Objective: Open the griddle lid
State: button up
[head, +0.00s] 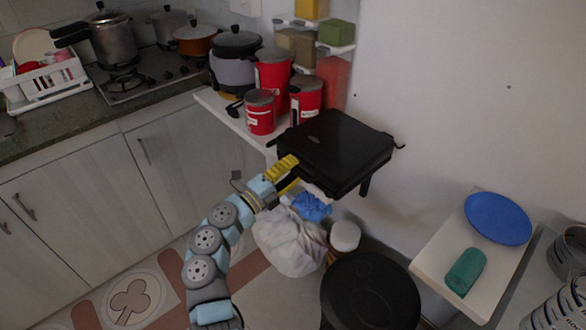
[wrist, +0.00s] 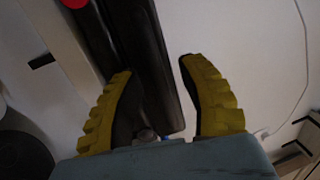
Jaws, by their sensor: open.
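The black griddle (head: 338,148) sits on the white shelf by the wall, its lid (head: 335,138) lying flat and closed. In the wrist view the griddle (wrist: 152,62) is a long dark body running between my finger tips. My gripper (head: 290,171) is at the griddle's near left edge, with its yellow fingers spread. In the wrist view my gripper (wrist: 156,68) is open, one finger on each side of the dark edge. The left finger overlaps the griddle in the picture; I cannot tell if it touches. The right finger shows against the pale wall.
Red canisters (head: 260,112) and a rice cooker (head: 234,62) stand on the shelf left of the griddle. Below are a white bag (head: 290,242) and a black bin (head: 370,292). A white shelf at right holds a blue plate (head: 497,219) and green roll (head: 465,271).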

grip_shut()
jog(key=shift+r, duration=0.15)
